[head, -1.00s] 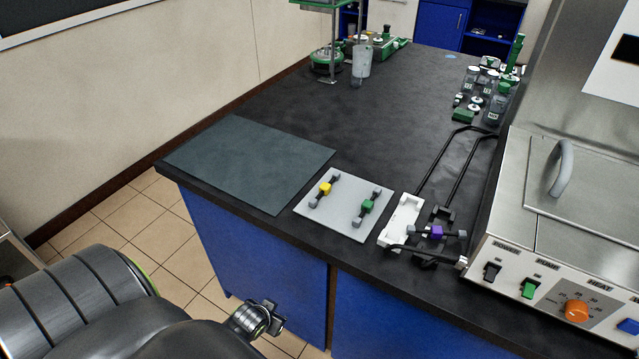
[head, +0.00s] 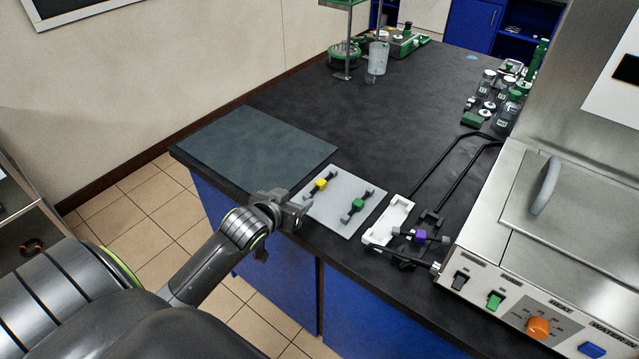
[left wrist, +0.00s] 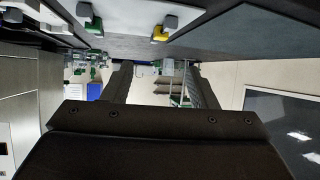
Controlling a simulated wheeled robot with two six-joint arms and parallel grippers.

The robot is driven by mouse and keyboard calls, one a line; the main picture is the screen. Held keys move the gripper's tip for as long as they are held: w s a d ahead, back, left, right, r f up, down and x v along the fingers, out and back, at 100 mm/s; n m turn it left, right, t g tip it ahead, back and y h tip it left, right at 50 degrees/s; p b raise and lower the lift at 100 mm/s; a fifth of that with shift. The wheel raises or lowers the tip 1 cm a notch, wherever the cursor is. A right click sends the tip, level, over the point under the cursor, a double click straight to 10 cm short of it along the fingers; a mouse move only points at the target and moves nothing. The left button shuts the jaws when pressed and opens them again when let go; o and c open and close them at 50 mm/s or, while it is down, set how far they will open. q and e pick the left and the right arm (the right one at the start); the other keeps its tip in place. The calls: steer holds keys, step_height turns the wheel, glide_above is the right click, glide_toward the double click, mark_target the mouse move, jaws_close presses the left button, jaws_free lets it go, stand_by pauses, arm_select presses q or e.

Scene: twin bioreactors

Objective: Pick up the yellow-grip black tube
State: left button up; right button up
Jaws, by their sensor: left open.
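The yellow-grip black tube (head: 321,185) lies on a light grey plate (head: 347,226) near the bench's front edge. It has a yellow middle and grey ends. In the left wrist view the yellow grip (left wrist: 160,33) shows near the top, on the plate seen upside down. My left gripper (head: 296,212) is at the bench's front edge, just left of and nearer than the tube, apart from it. Its jaws are open, and the left wrist view (left wrist: 160,88) shows nothing between them. My right gripper is not in view.
A green-grip tube (head: 358,204) lies beside the yellow one on the plate. A purple-grip tube (head: 420,236) rests on a rack by a white holder (head: 388,222). A dark mat (head: 255,150) lies left. A steel bath (head: 560,230) stands right. The middle bench is clear.

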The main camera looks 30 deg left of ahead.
arm_select(q)
glide_toward(319, 185)
steer(key=p+x, duration=0.1)
steer(key=x, duration=0.3)
steer(key=shift+d+f, duration=0.1)
steer(key=shift+w+f, duration=0.2)
steer(key=shift+w, duration=0.35)
steer(key=shift+p+x, duration=0.4)
steer(key=shift+x, duration=1.65)
steer(key=shift+c, duration=0.4)
steer(key=c, duration=1.1)
steer(key=shift+o, duration=0.2)
